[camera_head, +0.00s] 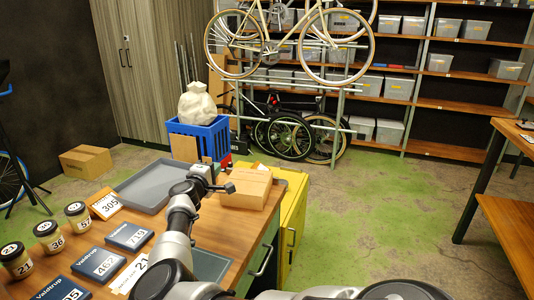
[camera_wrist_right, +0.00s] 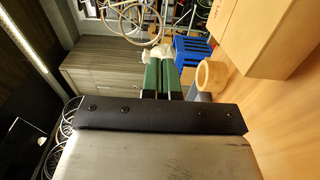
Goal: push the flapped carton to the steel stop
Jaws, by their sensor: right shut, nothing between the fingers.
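The carton (camera_head: 243,190) is a tan cardboard box on the wooden bench, near its right edge in the head view. Its side also shows large at the upper right of the right wrist view (camera_wrist_right: 262,38). My right gripper (camera_head: 226,187) is at the carton's left side in the head view; I cannot tell whether they touch. In the right wrist view its two green fingers (camera_wrist_right: 161,66) lie side by side, shut and empty, left of the carton. I cannot make out the steel stop. My left gripper is not in view.
A grey tray (camera_head: 133,194) lies left of the carton. Labelled jars (camera_head: 48,236), dark blue boxes (camera_head: 130,236) and a number card (camera_head: 105,204) cover the bench's left part. A tan ring-like object (camera_wrist_right: 212,76) stands near the carton. A blue crate (camera_head: 212,138) is beyond the bench.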

